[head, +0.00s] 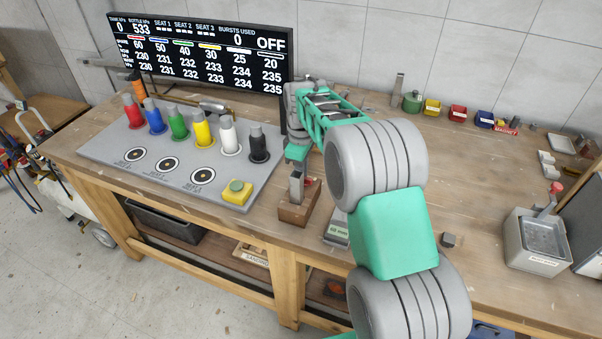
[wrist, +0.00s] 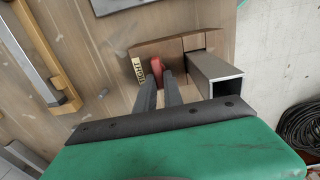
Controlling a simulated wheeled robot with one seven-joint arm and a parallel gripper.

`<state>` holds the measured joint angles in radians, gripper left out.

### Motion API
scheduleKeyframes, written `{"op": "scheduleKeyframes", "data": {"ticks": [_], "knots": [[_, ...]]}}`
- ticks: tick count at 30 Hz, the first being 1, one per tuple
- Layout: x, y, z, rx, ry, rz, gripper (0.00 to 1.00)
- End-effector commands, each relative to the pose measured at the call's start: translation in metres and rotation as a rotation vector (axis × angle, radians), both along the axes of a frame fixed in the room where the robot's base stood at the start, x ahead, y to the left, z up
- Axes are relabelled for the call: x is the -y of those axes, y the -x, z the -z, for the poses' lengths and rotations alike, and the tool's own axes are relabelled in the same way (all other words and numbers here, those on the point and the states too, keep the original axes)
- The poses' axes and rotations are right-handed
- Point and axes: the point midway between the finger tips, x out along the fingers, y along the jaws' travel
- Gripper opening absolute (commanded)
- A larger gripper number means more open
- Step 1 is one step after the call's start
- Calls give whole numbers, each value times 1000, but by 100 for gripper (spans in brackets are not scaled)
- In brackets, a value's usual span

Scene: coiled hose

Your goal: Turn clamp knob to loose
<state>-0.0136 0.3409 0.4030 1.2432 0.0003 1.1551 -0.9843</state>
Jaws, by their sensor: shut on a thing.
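The clamp is a brown wooden block (head: 299,209) with a square metal tube standing up from it, near the front edge of the bench. In the wrist view the block (wrist: 150,48) and the open-ended tube (wrist: 217,76) show from above. The red clamp knob (wrist: 156,67) lies between the tips of my two dark fingers, beside a pale label (wrist: 138,70) that seems to read TIGHT. My gripper (wrist: 160,80) is shut on the knob. In the head view my green and grey arm reaches down to the block, and the gripper (head: 300,168) is partly hidden.
A grey panel (head: 110,150) with several coloured bottles, targets and a yellow button box (head: 237,192) lies left of the clamp. A black display (head: 200,52) stands behind. A grey tray box (head: 535,240) sits at right. A small scale (head: 338,229) is close beside the clamp.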

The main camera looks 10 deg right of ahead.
Motion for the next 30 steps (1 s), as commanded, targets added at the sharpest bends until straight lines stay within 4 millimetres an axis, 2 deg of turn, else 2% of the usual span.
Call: {"op": "scheduleKeyframes", "data": {"ticks": [7, 8, 15, 23, 26, 30], "knots": [[-1, -2, -2, 6, -1, -3, 0], [-1, -2, -2, 6, -1, -3, 14], [0, -1, -1, 3, -1, 0, 34], [0, -1, -2, 2, 0, 1, 34], [0, -2, -13, 5, 0, 1, 34], [0, -2, -41, 7, 0, 1, 34]]}}
